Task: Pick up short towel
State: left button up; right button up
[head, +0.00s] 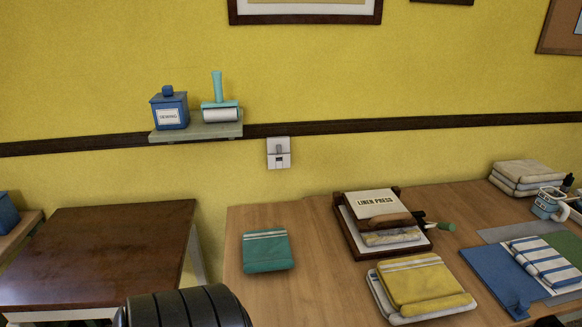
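Several folded towels lie on the wooden table, and I cannot tell which one is the short towel. A small green towel (265,251) with pale stripes lies flat at the table's left end, apart from the rest. A larger yellow towel (420,283) with pale stripes lies on white folded cloth near the front edge. A white towel with blue stripes (541,262) lies at the right. A stack of cream towels (526,177) sits at the back right. Neither gripper is in view.
A linen press (352,225) stands between the green and yellow towels. A blue mat (491,279) and a mug (545,205) are at the right. A dark brown table (100,250) stands at the left. A wall shelf (213,130) holds a blue box (169,110) and a roller (220,105).

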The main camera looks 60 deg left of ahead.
aim_at(264, 250)
jog(key=i+u, duration=0.2)
jog(key=u, duration=1.4)
